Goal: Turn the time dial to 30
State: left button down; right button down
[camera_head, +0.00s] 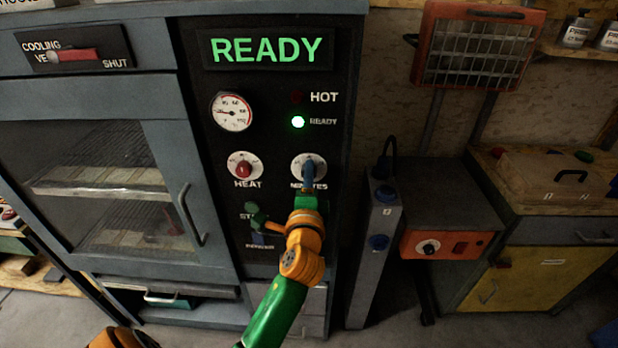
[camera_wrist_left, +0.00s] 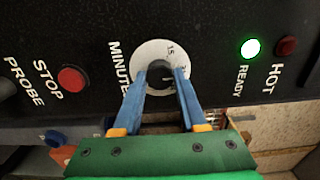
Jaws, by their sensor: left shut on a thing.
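The time dial (camera_head: 300,160), marked MINUTES, is a white disc with a dark knob on the black control panel. It also shows in the left wrist view (camera_wrist_left: 153,49), where the scale has a 15 at the top and a partly covered number starting with 3 at the right. My left gripper (camera_head: 308,175) is at the dial, its blue fingers on both sides of the knob and shut on it, as in the left wrist view (camera_wrist_left: 161,78). I cannot tell exactly where the knob points. My right gripper is not in view.
The HEAT dial (camera_head: 243,169) with a red knob sits left of the time dial. A red button (camera_wrist_left: 72,79) beside the words STOP PROBE shows in the left wrist view. The green READY lamp (camera_head: 298,122) is lit. A grey post (camera_head: 378,265) stands right of the cabinet.

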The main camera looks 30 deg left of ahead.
pick_arm(q)
jog(key=shift+c, duration=2.2)
grip_release()
jog(key=b+v, duration=0.1)
jog(key=v, duration=0.6)
jog(key=shift+b, duration=0.4)
